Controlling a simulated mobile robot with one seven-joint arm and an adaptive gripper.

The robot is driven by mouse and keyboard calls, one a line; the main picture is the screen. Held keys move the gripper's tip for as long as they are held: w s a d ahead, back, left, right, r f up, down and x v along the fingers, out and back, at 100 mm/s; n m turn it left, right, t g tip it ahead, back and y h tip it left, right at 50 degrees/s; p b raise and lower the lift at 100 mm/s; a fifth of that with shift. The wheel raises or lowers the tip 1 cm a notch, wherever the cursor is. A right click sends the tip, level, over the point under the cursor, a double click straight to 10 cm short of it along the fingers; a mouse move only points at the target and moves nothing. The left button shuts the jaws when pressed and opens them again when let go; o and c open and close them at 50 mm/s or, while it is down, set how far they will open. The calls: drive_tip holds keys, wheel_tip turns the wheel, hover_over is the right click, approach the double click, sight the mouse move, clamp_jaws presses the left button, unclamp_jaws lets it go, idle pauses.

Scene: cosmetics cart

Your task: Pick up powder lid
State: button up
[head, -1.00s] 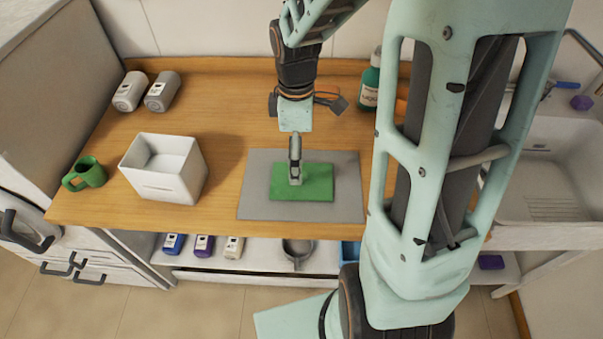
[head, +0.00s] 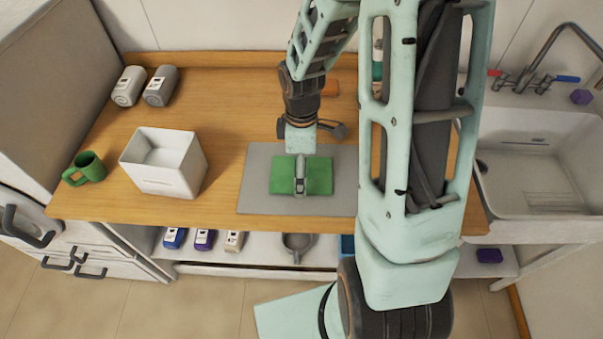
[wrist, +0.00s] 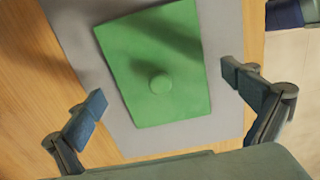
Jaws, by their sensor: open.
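The powder lid is likely the flat green rectangular piece (head: 318,176) with a small round knob. It lies on a grey mat (head: 248,195) on the wooden counter. The wrist view shows the lid (wrist: 145,50) near the middle, with its knob (wrist: 160,84) facing up. In the wrist view my open gripper (wrist: 163,90) has one finger on each side of the lid, apart from the knob. Nothing is between the fingers except the view of the lid below.
A white open box (head: 160,180) stands left of the mat, with a green mug (head: 88,167) beyond it. Two grey containers (head: 130,86) lie at the back left. A sink (head: 535,150) is at right.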

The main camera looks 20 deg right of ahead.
drive_tip(key=c, duration=1.5)
drive_tip(key=shift+s, duration=0.1)
drive_tip(key=shift+c, duration=0.2)
drive_tip(key=shift+r, duration=0.1)
drive_tip(key=shift+c, duration=0.2)
